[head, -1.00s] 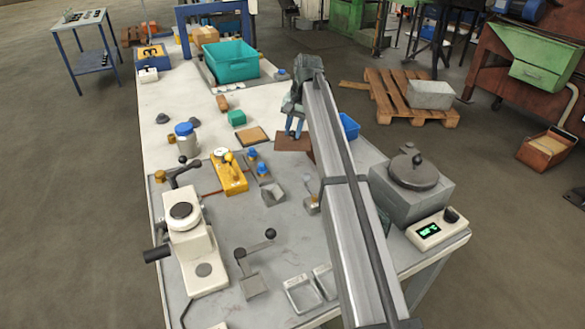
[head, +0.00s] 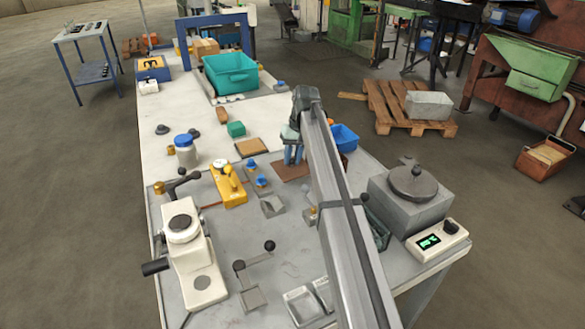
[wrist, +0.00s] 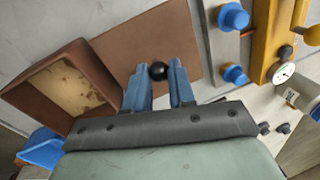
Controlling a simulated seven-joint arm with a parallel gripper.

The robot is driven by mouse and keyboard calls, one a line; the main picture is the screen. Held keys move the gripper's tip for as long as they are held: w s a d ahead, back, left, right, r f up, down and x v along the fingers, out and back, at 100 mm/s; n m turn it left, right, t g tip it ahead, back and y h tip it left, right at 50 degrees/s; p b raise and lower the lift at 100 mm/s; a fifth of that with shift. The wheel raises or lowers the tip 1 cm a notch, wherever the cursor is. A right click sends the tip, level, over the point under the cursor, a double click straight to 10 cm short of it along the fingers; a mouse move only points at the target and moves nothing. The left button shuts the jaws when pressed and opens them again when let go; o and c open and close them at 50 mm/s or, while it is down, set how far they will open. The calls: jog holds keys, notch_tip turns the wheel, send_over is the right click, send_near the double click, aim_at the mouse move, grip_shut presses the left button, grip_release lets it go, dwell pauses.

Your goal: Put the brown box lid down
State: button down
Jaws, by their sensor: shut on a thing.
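The brown box lid (wrist: 145,45) is a flat brown square with a black ball knob (wrist: 158,71) in the wrist view. My gripper (wrist: 160,88) is shut on this knob, with blue fingers on both sides of it. The open brown box (wrist: 70,88), with a tan, stained inside, is left of the lid in the wrist view. In the head view my gripper (head: 293,152) is over the far right part of the bench, and part of the lid (head: 284,172) shows beneath it. My arm hides much of the area around the box there. Any gap under the lid is unclear.
A blue bin (head: 343,138) stands right of my gripper. Blue-capped pieces (wrist: 232,17) sit close right of the lid.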

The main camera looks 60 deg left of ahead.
aim_at(293, 167)
jog(key=shift+f, duration=2.1)
jog(key=c, duration=0.9)
grip_release()
jog(key=shift+f, duration=0.1)
jog(key=shift+c, duration=0.2)
notch_tip(293, 167, up, 12)
jog(key=w, duration=0.2)
jog(key=shift+w+d, duration=0.15)
jog(key=shift+d, duration=0.05)
